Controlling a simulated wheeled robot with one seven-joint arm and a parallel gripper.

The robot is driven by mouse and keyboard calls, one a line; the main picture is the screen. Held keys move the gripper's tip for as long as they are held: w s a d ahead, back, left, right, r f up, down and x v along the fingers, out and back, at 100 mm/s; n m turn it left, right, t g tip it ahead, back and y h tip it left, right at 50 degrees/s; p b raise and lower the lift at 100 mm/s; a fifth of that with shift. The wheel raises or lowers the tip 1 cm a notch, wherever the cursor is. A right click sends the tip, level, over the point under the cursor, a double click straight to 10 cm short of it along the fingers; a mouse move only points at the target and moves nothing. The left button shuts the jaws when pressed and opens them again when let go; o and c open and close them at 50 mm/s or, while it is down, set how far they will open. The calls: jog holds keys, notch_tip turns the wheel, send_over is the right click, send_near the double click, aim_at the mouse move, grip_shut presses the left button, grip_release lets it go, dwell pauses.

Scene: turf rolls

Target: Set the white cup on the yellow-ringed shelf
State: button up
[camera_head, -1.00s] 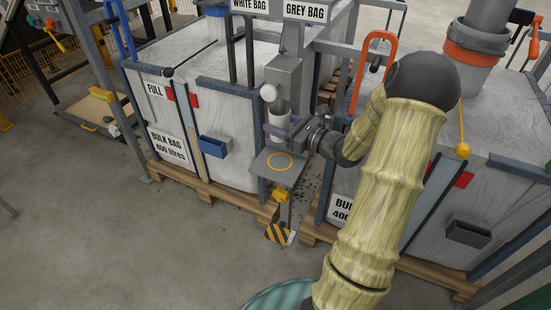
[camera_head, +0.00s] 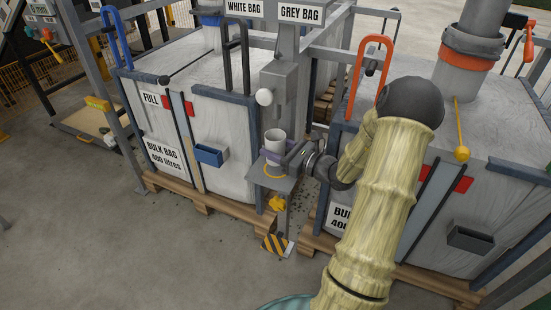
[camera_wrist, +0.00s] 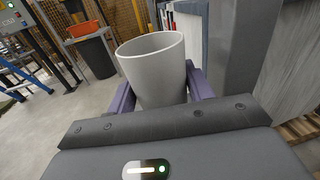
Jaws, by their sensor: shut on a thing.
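The white cup (camera_head: 275,138) is upright in my gripper (camera_head: 277,153), whose purple fingers are shut around it. In the wrist view the cup (camera_wrist: 153,65) stands open end up between the two purple fingers (camera_wrist: 162,88). The grey shelf (camera_head: 286,184) is directly under the cup. Its yellow ring shows only in part below the fingers. The cup's base is hidden by the gripper, so I cannot tell whether it touches the shelf.
A grey post with a dispenser box (camera_head: 279,85) and a round white knob (camera_head: 264,97) rises just behind the cup. Bulk bag containers (camera_head: 180,130) stand on both sides. A yellow knob (camera_head: 277,203) sits under the shelf. Open floor lies in front.

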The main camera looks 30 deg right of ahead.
jog(key=shift+f+b, duration=0.8)
jog(key=shift+f, duration=1.05)
jog(key=shift+f, duration=0.1)
jog(key=o, duration=1)
jog(key=shift+s, duration=0.1)
jog(key=p+v, duration=0.3)
jog(key=v, duration=0.9)
